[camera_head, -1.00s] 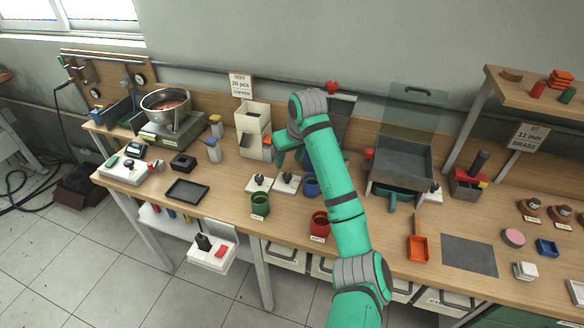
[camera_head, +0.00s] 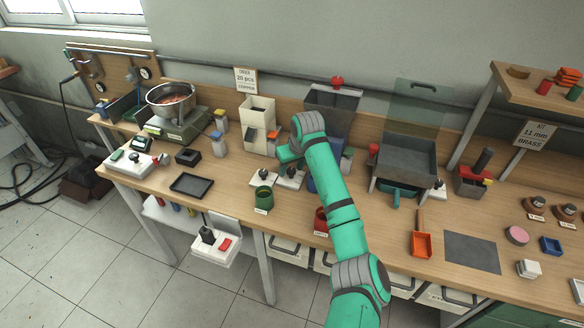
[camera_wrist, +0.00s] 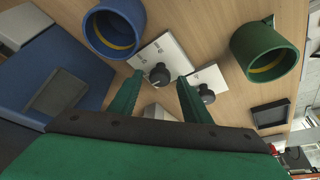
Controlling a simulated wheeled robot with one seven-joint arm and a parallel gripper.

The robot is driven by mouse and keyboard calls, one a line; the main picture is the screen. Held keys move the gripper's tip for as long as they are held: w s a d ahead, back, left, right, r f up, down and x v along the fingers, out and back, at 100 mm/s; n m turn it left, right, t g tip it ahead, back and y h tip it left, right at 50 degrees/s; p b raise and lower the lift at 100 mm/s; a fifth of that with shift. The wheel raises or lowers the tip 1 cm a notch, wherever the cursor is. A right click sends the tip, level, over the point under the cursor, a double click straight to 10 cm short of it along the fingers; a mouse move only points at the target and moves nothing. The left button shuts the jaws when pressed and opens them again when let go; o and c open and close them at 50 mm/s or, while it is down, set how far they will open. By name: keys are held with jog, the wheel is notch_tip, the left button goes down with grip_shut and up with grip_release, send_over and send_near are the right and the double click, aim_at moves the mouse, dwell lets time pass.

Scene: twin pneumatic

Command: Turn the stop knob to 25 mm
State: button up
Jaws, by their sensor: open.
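Two white plates, each with a black knob, lie side by side on the bench; their print is too small to read, so I cannot tell which knob is the stop knob. The right plate (camera_head: 291,181) is partly under my gripper (camera_head: 287,163). The left plate (camera_head: 262,179) lies beside it. In the wrist view, my gripper (camera_wrist: 160,78) is open and empty, and one plate's knob (camera_wrist: 160,75) appears between its fingertips. The other knob (camera_wrist: 206,94) is just right of the right finger. I cannot tell the height gap or the knob's setting.
A green cup (camera_head: 263,201) stands in front of the plates and a blue cup (camera_wrist: 114,27) on their other side. A beige dispenser (camera_head: 257,116) stands behind them. A red cup (camera_head: 321,221) is partly behind my arm. A dark tray (camera_head: 191,186) lies to the left.

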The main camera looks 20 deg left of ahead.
jog(key=c, duration=1)
jog(key=shift+s+a, duration=0.1)
jog(key=shift+a, duration=0.15)
jog(key=shift+d, duration=0.25)
jog(key=m+h, duration=0.1)
jog(key=m, duration=0.3)
jog(key=shift+s+f+m+t+h, duration=0.1)
jog(key=shift+s+m+t+h, duration=0.1)
jog(key=shift+m+t+h, duration=0.2)
jog(key=m, duration=0.1)
jog(key=m+h, duration=0.1)
jog(key=m, duration=0.1)
jog(key=m+h, duration=0.1)
jog(key=m, duration=0.1)
jog(key=shift+a, duration=0.3)
jog(key=shift+w+d+m, duration=0.1)
jog(key=shift+w+m, duration=0.1)
jog(key=shift+m, duration=0.5)
jog(key=shift+a+h, duration=0.25)
jog(key=shift+h, duration=0.05)
jog(key=shift+d+m, duration=0.1)
jog(key=shift+m, duration=0.3)
jog(key=shift+d, duration=0.15)
